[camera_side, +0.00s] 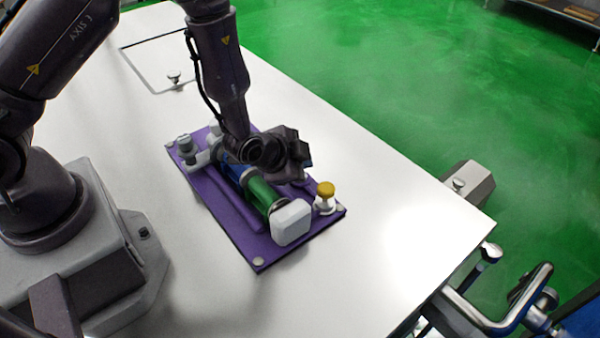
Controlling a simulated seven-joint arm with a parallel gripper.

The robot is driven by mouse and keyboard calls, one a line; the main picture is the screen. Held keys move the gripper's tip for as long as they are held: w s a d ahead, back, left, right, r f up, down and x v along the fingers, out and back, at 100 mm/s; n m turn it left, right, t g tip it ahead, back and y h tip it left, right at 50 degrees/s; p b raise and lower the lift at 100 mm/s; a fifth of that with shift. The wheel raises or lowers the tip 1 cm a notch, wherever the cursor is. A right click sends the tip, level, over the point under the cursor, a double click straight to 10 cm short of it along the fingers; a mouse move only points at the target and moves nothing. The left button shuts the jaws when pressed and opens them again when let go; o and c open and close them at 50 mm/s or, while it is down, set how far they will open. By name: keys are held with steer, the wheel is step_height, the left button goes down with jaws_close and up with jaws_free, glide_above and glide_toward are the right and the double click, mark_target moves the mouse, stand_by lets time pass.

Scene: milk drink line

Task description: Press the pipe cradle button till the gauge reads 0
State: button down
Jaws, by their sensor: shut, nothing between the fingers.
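The pipe cradle is a purple plate (232,222) on the white table, carrying a pipe with a blue part and a green part (262,195). A yellow-topped button (326,189) on a white base stands near the plate's right corner. A white block-shaped housing (291,222) sits at the pipe's near end; I see no readable gauge face from this side. My gripper (304,178) is dark and shut, above the cradle, to the left of the yellow button and seemingly a little apart from it. My wrist hides part of the pipe and the plate behind.
A grey fitting (185,143) stands at the plate's far left end. The white table (385,230) is bare to the right and front of the cradle. A square panel with a small knob (174,78) lies at the back. Metal handrails (500,312) stand off the table's right corner.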

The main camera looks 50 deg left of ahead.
steer(key=shift+f, duration=0.1)
steer(key=shift+f, duration=0.35)
steer(key=shift+d+f, duration=0.1)
steer(key=shift+f, duration=0.55)
stand_by(1.4)
steer(key=shift+s+r, duration=0.25)
steer(key=shift+r, duration=0.05)
steer(key=shift+s, duration=0.25)
steer(key=shift+w+r, duration=0.2)
steer(key=shift+r, duration=2.45)
